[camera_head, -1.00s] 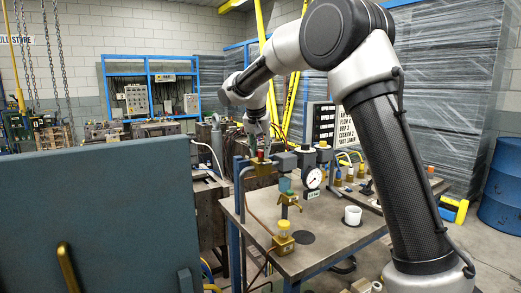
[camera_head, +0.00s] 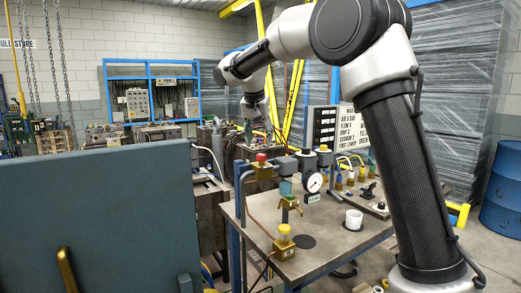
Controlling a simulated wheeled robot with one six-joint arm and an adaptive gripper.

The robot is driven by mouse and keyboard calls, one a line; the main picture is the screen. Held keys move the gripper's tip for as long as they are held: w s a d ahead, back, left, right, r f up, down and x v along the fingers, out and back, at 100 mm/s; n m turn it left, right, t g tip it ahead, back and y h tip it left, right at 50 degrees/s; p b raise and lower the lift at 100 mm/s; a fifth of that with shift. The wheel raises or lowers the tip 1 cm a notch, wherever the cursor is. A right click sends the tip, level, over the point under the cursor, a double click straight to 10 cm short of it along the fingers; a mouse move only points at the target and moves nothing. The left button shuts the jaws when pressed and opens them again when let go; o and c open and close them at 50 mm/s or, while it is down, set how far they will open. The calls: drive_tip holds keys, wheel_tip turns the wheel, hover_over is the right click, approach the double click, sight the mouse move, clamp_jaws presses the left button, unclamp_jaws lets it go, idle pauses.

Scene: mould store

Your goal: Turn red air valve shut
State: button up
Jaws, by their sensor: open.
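The red air valve (camera_head: 261,158) is a small red knob on a brass body, mounted on blue pipework at the back left of the steel bench. My gripper (camera_head: 249,138) hangs pointing down, a little above and left of the red knob in the picture. It looks apart from the knob and holds nothing that I can see. Its fingers are small and dark against the clutter behind, so their exact gap is hard to make out; the jaws are open. Which way the red knob is turned is too small to tell.
A large dark blue-green panel (camera_head: 100,220) fills the lower left. A blue drum (camera_head: 502,190) stands at right.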

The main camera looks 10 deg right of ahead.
drive_tip(key=v, duration=0.5)
